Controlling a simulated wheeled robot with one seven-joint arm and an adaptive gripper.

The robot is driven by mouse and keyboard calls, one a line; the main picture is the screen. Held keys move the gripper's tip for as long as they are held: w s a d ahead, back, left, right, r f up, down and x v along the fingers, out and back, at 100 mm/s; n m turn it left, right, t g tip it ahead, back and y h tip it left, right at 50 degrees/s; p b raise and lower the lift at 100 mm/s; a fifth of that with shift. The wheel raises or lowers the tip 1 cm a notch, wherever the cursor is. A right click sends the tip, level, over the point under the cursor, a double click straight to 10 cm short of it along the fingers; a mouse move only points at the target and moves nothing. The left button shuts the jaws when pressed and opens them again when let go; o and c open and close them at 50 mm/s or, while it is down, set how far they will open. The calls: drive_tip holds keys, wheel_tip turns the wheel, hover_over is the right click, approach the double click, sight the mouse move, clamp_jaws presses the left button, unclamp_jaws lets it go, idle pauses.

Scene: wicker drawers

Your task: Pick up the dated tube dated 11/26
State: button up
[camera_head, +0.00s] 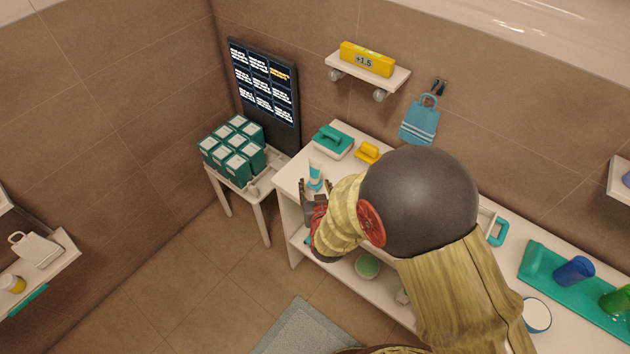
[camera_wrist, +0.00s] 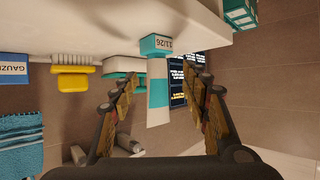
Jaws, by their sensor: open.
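The dated tube (camera_head: 316,175) is white and teal and stands on the white counter near its left end. In the wrist view, which is upside down, the tube (camera_wrist: 158,88) has a teal cap end marked "11/26" resting on the counter. My gripper (camera_head: 312,192) is at the counter's left front edge, close to the tube. In the wrist view my gripper (camera_wrist: 161,77) is open, its fingers on either side of the tube's line of view, with no visible contact. My arm hides part of the counter in the head view.
A teal-and-white box (camera_head: 333,141) and a yellow item (camera_head: 368,152) sit behind the tube on the white counter (camera_head: 292,177). A side table (camera_head: 250,205) with several teal boxes (camera_head: 232,148) stands left, below a dark screen (camera_head: 265,85).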

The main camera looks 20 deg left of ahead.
sight(315, 180)
drive_tip(key=x, duration=0.4)
drive_tip(key=b+x, duration=0.1)
drive_tip(key=shift+w+r, duration=0.1)
drive_tip(key=shift+w, duration=0.45)
drive_tip(key=shift+c, duration=1.3)
clamp_jaws()
